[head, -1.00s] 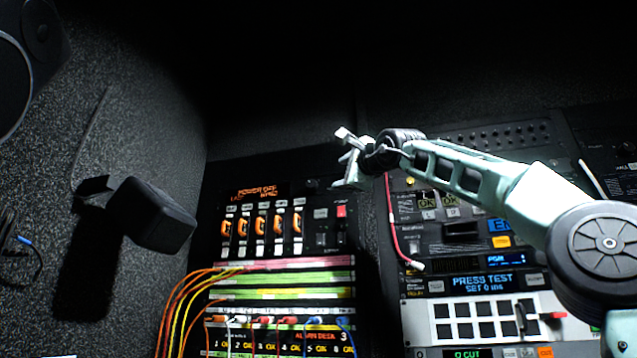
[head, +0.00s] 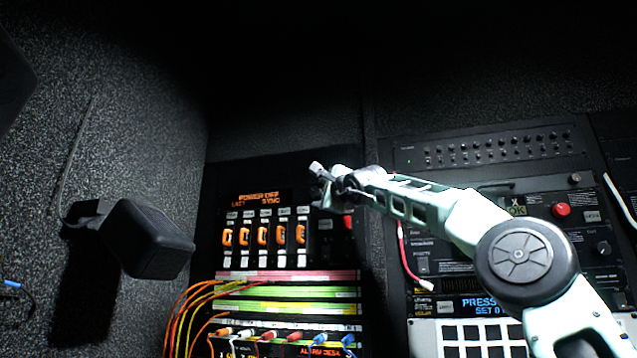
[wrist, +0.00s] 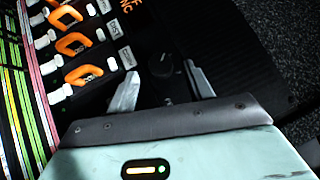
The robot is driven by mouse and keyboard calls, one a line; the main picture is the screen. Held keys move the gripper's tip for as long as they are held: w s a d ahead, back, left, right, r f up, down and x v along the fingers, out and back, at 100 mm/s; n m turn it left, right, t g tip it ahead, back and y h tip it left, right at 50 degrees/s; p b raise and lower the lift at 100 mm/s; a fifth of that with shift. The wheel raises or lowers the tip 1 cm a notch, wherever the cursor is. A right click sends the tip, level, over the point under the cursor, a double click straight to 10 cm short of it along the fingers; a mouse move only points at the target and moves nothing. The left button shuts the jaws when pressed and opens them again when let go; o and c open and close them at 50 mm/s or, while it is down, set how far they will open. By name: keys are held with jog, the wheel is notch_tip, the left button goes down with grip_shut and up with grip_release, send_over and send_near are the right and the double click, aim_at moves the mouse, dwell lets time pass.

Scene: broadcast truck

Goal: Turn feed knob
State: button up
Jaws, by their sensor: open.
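A dark round knob (wrist: 161,64) sits on the black power panel in the wrist view, with small pale marks beside it. I take it for the feed knob, but its label is not legible. My gripper (wrist: 162,71) is open, one finger on each side of the knob with gaps between. I cannot tell how far the fingertips are from the panel face. In the head view my gripper (head: 320,183) is at the upper right of the power panel (head: 291,180), and the knob is not clearly visible there.
Several orange-marked switches (head: 262,234) stand left of my gripper. A red button (head: 348,221) is just below right. Orange and yellow cables (head: 183,305) loop at the lower left. A pink cable (head: 402,250) hangs near my arm. A black box (head: 150,238) juts from the left wall.

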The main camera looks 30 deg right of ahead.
aim_at(316, 193)
jog(key=shift+p+x, duration=0.6)
jog(key=shift+x, duration=0.6)
jog(key=c, duration=1)
